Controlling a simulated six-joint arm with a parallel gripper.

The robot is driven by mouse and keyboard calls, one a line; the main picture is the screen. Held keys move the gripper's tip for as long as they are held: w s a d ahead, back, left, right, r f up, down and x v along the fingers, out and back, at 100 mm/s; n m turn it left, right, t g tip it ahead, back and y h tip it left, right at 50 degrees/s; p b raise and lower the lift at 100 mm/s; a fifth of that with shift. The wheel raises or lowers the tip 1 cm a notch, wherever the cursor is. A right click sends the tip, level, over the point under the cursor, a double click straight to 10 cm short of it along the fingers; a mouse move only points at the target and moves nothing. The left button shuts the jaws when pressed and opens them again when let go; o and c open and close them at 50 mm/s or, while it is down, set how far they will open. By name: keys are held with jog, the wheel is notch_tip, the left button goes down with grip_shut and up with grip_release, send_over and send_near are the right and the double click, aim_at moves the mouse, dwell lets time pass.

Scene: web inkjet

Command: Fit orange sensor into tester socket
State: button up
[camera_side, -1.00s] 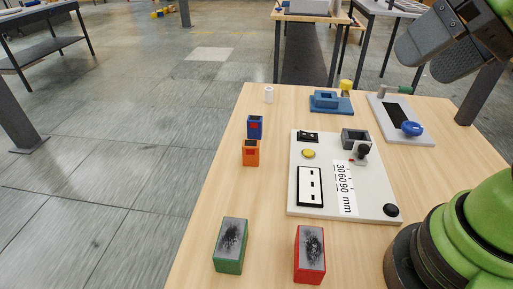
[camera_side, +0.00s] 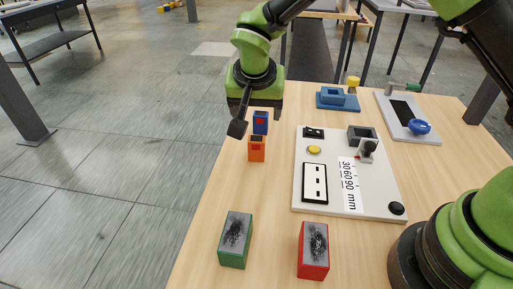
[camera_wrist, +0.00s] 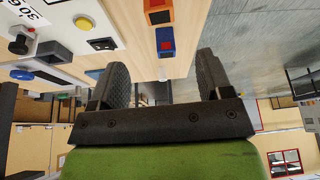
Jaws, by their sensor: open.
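The orange sensor (camera_side: 257,150) stands upright on the wooden table, left of the white tester board (camera_side: 333,205). It also shows at the top of the wrist view (camera_wrist: 158,13). A grey block with a square opening, which looks like the tester socket (camera_side: 362,136), sits at the board's far end beside a dark-knobbed clamp (camera_side: 368,149). My gripper (camera_side: 257,117) is open and empty, just beyond the orange sensor, above and near the blue block. In the wrist view my gripper's two fingers (camera_wrist: 163,62) are spread wide with nothing between their pads.
A blue block (camera_side: 261,122) stands just behind the orange sensor, close to my gripper; it also shows in the wrist view (camera_wrist: 165,42). A green block (camera_side: 235,240) and a red block (camera_side: 313,252) stand in front. A blue fixture (camera_side: 337,99) and grey plate (camera_side: 408,117) are behind.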

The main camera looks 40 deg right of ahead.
send_over(256, 138)
jog(key=s+a, duration=0.2)
notch_tip(256, 138, down, 5)
jog(key=shift+d+x, duration=0.15)
jog(key=shift+x, duration=1.35)
jog(key=shift+d+x, duration=0.1)
jog(key=shift+x, duration=1.45)
jog(key=shift+r, duration=0.15)
jog(key=c, duration=1)
